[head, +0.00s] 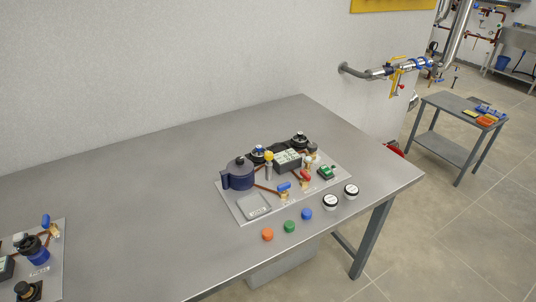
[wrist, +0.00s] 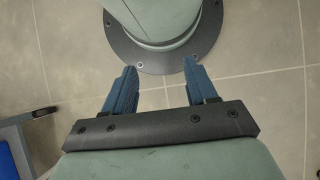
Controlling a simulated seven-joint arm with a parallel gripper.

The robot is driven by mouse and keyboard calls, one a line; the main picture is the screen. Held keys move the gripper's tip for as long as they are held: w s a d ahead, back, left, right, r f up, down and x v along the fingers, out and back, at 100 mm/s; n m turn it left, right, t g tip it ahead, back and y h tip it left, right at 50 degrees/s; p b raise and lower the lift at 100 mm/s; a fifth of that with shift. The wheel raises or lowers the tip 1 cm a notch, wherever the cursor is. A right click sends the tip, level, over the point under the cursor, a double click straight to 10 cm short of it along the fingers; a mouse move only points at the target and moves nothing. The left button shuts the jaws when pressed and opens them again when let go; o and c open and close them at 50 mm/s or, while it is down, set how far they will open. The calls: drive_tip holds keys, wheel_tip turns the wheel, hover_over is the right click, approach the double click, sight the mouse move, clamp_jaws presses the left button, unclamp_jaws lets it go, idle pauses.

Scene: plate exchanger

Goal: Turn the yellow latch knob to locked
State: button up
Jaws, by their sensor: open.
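The yellow latch knob (head: 268,156) stands on top of a short post on the grey panel (head: 243,217) in the head view. It sits between the dark blue lidded pot (head: 239,174) and the black-and-white block (head: 287,160). The knob is too small for its turn angle to be read. My gripper (wrist: 157,83) shows only in the wrist view. Its two blue fingers are spread apart with nothing between them. It points at the tiled floor and my round base, away from the panel. The knob is not in the wrist view.
Red (head: 306,176) and blue (head: 284,187) valve handles stand close to the knob. Orange (head: 267,234), green (head: 289,226) and blue (head: 306,214) caps and two white-topped gauges (head: 330,201) lie before the panel. A second panel (head: 55,262) is at left. The table (head: 130,180) between is clear.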

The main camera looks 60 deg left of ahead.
drive_tip(key=w+a+r+t+h, duration=0.1)
drive_tip(key=w+a+r+t, duration=0.2)
drive_tip(key=w, duration=1)
drive_tip(key=w+a+r+t+h, duration=0.1)
drive_tip(key=w+a+r, duration=0.3)
drive_tip(key=w, duration=0.9)
drive_tip(key=w+a+r+t+h, duration=0.15)
drive_tip(key=w+a, duration=0.35)
drive_tip(key=w, duration=0.7)
drive_tip(key=w+a+r+t, duration=0.2)
drive_tip(key=w+a+r, duration=0.95)
drive_tip(key=r, duration=0.35)
drive_tip(key=w+a+r+t, duration=0.3)
drive_tip(key=w+a+r, duration=0.8)
drive_tip(key=r, duration=0.4)
drive_tip(key=s+a+r, duration=0.3)
drive_tip(key=a+r, duration=0.7)
drive_tip(key=a, duration=0.4)
wheel_tip(320, 180, up, 20)
drive_tip(key=n+g+y, duration=0.4)
drive_tip(key=n, duration=0.5)
hover_over(269, 153)
drive_tip(key=shift+h, duration=0.25)
wheel_tip(269, 153, down, 13)
drive_tip(key=shift+r, duration=0.1)
